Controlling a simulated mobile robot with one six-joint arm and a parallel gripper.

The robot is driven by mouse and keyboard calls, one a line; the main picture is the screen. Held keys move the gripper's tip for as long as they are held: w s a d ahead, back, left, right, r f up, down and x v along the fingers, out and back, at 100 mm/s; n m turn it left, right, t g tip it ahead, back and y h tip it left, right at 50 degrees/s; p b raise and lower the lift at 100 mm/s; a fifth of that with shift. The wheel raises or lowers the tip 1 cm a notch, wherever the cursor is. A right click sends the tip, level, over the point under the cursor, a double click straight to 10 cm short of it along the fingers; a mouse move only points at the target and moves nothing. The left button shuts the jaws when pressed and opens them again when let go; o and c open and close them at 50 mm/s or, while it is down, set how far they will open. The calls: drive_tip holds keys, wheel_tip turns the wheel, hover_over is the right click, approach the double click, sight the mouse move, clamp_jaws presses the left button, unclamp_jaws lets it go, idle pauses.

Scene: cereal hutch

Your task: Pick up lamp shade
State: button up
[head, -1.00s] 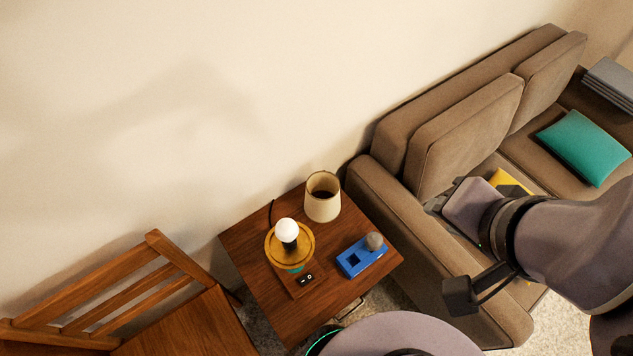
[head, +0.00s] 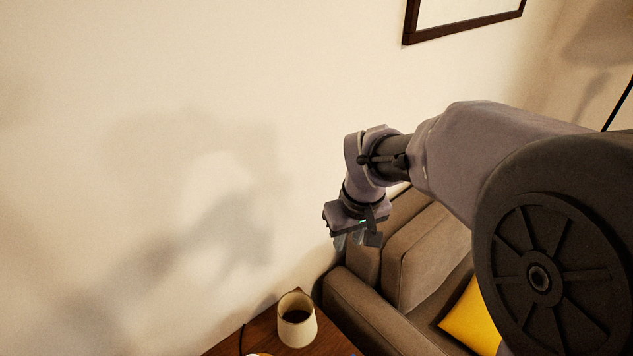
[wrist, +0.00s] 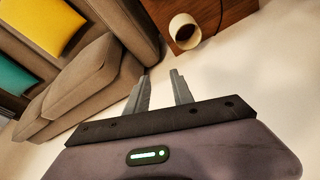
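The lamp shade (head: 298,331) is cream, open-topped and dark inside. It stands upright on the wooden side table (head: 262,338) near the wall. In the wrist view, the shade (wrist: 188,40) is at the top, ahead of the fingers and a little to the right. My gripper (head: 356,241) points downward above the sofa's near end, higher than the shade and up and right of it in the head view. Its fingers (wrist: 159,74) are apart with nothing between them. Most of the table is cut off.
A brown sofa (head: 365,310) with a yellow cushion (head: 470,318) stands right of the table, its armrest close to the shade. The wall (head: 150,150) runs behind both. A teal cushion (wrist: 18,80) shows in the wrist view. A framed picture (head: 462,22) hangs high at right.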

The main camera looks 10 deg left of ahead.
drive_tip(key=w+a+f+n+g, duration=0.1)
drive_tip(key=w+a+f+n, duration=0.1)
drive_tip(key=a+f, duration=0.3)
drive_tip(key=w+a+f+n, duration=0.2)
drive_tip(key=w+a+f, duration=0.1)
drive_tip(key=f, duration=0.5)
drive_tip(key=n+h+b, duration=0.1)
drive_tip(key=n+b, duration=0.2)
drive_tip(key=b, duration=0.1)
hover_over(307, 303)
wheel_tip(307, 303, down, 19)
drive_tip(key=shift+g, duration=0.3)
wheel_tip(307, 303, down, 6)
drive_tip(key=b, duration=0.2)
drive_tip(key=shift+a+f+b, duration=0.1)
drive_tip(key=shift+f+b, duration=0.05)
drive_tip(key=shift+b, duration=0.2)
clamp_jaws()
